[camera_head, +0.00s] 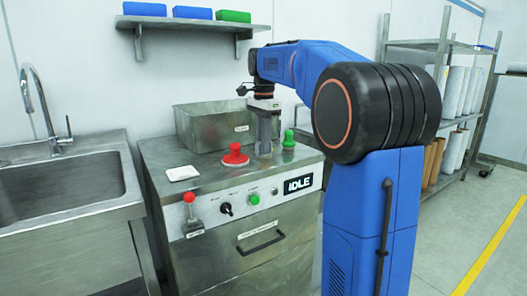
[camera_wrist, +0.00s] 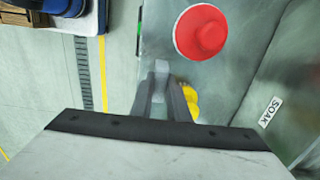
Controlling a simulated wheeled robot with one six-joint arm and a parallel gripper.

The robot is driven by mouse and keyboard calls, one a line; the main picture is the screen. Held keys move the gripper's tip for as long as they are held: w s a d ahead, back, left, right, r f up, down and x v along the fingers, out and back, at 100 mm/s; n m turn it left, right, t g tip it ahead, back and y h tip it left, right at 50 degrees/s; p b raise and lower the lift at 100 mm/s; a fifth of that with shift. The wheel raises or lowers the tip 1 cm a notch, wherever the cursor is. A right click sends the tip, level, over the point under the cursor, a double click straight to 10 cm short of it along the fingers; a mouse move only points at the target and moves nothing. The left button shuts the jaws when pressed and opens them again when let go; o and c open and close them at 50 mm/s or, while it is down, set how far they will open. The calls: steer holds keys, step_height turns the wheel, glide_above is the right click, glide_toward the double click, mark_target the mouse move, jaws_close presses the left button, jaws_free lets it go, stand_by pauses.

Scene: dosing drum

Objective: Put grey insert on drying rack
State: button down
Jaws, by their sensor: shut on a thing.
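My gripper (camera_head: 264,138) points straight down over the top of the steel machine (camera_head: 165,159), between a red knobbed piece (camera_head: 235,156) and a green one (camera_head: 288,140). In the wrist view my gripper (camera_wrist: 160,100) is shut on a light grey piece (camera_wrist: 161,67), the grey insert, which shows only in part between the fingers. I cannot tell whether it touches the machine top. A yellow piece (camera_wrist: 191,100) is close beside the fingers, and the red piece (camera_wrist: 200,32) is farther off. I cannot tell which rack is the drying rack.
A steel bin (camera_head: 205,130) stands behind my gripper; the wrist view shows a SOAK label (camera_wrist: 269,112). A white dish (camera_head: 183,173) lies at the machine's left. A wall shelf (camera_head: 195,23) holds blue and green items. A metal rack (camera_head: 440,45) stands right. A sink (camera_head: 62,188) is left.

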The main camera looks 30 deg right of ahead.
steer(key=shift+f, duration=1.4)
steer(key=shift+f, duration=0.15)
steer(key=c, duration=1.7)
jaws_free()
step_height(320, 180, up, 12)
steer(key=shift+s+r, duration=0.1)
steer(key=shift+r, duration=0.05)
